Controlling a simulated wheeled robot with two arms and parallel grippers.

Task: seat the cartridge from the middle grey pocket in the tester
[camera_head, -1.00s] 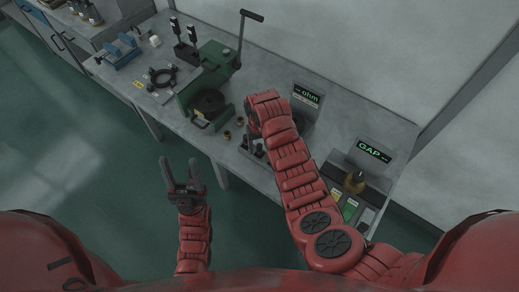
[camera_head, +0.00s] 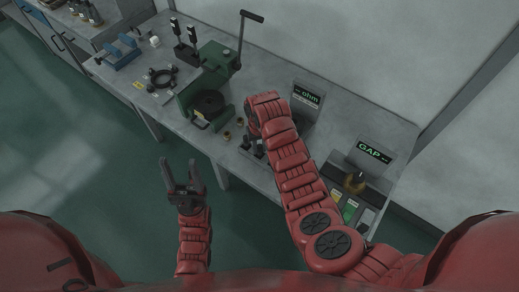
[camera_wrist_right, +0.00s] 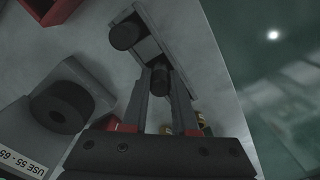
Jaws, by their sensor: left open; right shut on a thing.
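The cartridge, a dark cylinder (camera_wrist_right: 160,78), stands between the fingertips of my right gripper (camera_wrist_right: 161,90), which is shut on it. It is at the grey pocket block (camera_wrist_right: 150,48); I cannot tell if it is clear of its pocket. Another dark cylinder (camera_wrist_right: 125,36) stands at the block's far end. The tester with the "ohm" display (camera_head: 307,96) is on the table; its grey body with a dark round socket (camera_wrist_right: 62,105) is left of my gripper in the wrist view. My right arm hides much of this in the head view. My left gripper (camera_head: 181,172) is open and empty.
A green press (camera_head: 210,90) with a tall lever stands left of my right arm. Small brass pieces (camera_head: 227,135) lie near the table's front edge. My left gripper is over open floor.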

